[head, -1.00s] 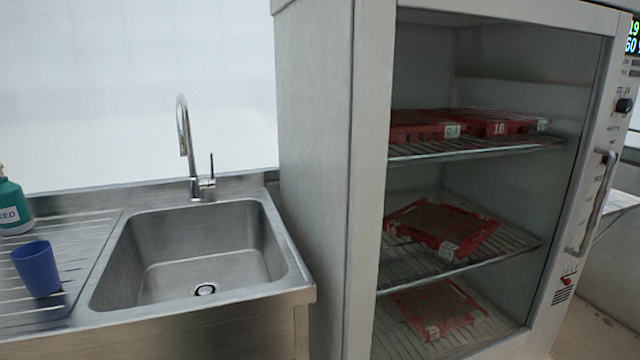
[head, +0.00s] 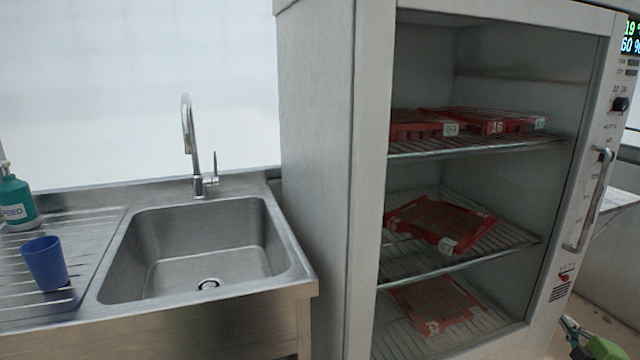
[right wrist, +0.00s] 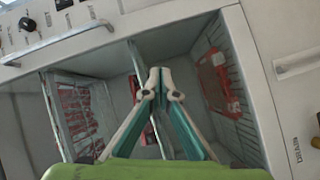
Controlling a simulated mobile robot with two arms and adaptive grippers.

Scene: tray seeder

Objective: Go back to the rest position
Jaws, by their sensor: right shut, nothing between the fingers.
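My right gripper (head: 572,328) shows at the bottom right corner of the head view, low in front of the cabinet's right edge. In the right wrist view its two teal and white fingers (right wrist: 155,78) are together at the tips, with nothing between them. Behind them is the glass front of the cabinet (head: 318,150), with red trays on its wire shelves (right wrist: 212,82). The cabinet door is shut, and its long handle (head: 592,200) is on the right. My left gripper is not in view.
A steel sink (head: 200,255) with a tap (head: 190,150) is left of the cabinet. A blue cup (head: 45,263) and a green bottle (head: 17,200) stand on the drainboard. Red trays (head: 440,222) lie on the cabinet shelves. Floor shows at the lower right.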

